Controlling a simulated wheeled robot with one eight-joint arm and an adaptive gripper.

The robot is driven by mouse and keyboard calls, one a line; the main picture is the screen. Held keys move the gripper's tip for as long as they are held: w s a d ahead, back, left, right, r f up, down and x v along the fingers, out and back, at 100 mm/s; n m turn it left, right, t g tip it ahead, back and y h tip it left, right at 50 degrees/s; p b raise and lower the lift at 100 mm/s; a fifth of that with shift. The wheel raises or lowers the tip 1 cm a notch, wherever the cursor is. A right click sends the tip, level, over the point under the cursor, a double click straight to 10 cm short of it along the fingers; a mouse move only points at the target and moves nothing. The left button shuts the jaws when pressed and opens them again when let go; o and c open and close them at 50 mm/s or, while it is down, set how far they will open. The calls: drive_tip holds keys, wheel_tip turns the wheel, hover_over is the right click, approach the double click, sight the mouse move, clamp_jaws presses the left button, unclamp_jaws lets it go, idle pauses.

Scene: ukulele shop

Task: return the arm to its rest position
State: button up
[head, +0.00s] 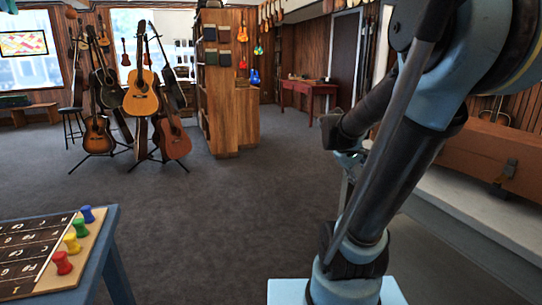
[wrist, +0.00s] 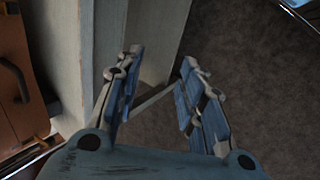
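My arm rises on the right of the head view, over my base, and bends back down. My gripper (head: 347,157) shows partly behind the arm in the head view, beside the pale bench on the right. In the wrist view my gripper (wrist: 158,100) has its two blue fingers spread apart. Nothing is between them; the grey carpet (wrist: 245,75) and the side of the pale bench (wrist: 145,45) show beyond.
A brown case (head: 490,155) lies on the pale bench (head: 475,215) at right. A blue table (head: 112,262) holds a board with coloured pegs (head: 65,245) at lower left. Guitars on stands (head: 141,95) and a wooden shelf unit (head: 228,90) stand farther back. Carpet (head: 200,205) between is clear.

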drive_tip(key=s+a+f+m+y, duration=0.3)
drive_tip(key=s+a+f+y, duration=0.3)
drive_tip(key=s+a, duration=0.6)
wheel_tip(320, 180, down, 3)
drive_tip(key=shift+s+a+r+m+y, duration=0.15)
drive_tip(key=shift+s+a+m+y, duration=0.2)
drive_tip(key=shift+s, duration=0.35)
drive_tip(key=shift+w+f, duration=0.2)
drive_tip(key=shift+w, duration=0.2)
